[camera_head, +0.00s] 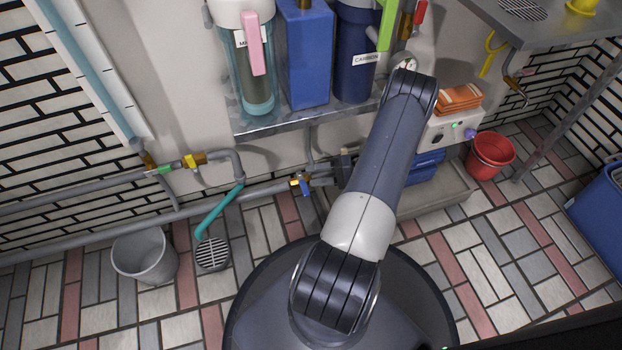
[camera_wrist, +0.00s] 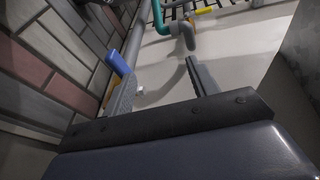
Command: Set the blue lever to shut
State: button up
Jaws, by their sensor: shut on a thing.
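The blue lever (camera_head: 306,188) sits on a brass valve (camera_head: 296,183) on the lower wall pipe, its blue handle slanting downward in the head view. In the wrist view the blue lever (camera_wrist: 118,63) shows at the tip of the left finger. My gripper (camera_wrist: 160,80) is at the valve, pointing left along the pipe. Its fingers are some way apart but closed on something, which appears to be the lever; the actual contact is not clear. In the head view my forearm and wrist hide part of the gripper.
Another pipe with a yellow-handled valve (camera_head: 193,160) runs above left. A teal hose (camera_head: 216,212) drops to a floor drain (camera_head: 212,253). A grey bucket (camera_head: 145,255) stands left, a red bucket (camera_head: 491,154) right. A metal shelf (camera_head: 262,124) with filter canisters overhangs the pipe.

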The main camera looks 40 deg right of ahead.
jog(key=shift+s+d+f, duration=0.15)
jog(key=shift+s+d, duration=0.05)
jog(key=shift+d, duration=0.1)
jog(key=c, duration=0.4)
jog(key=shift+w+d+f+b+v, duration=0.15)
jog(key=shift+f+b+v, duration=0.3)
jog(key=shift+v, duration=0.95)
jog(key=shift+w+d+f+b+v, duration=0.15)
jog(key=shift+b+v, duration=0.45)
jog(key=shift+v, duration=0.85)
jog(key=shift+w+d+f+b+v, duration=0.1)
jog(key=shift+d+f+b+v, duration=0.3)
jog(key=shift+v, duration=1)
jog(key=shift+c, duration=0.2)
jog(key=shift+a+r, duration=0.15)
jog(key=shift+a, duration=0.1)
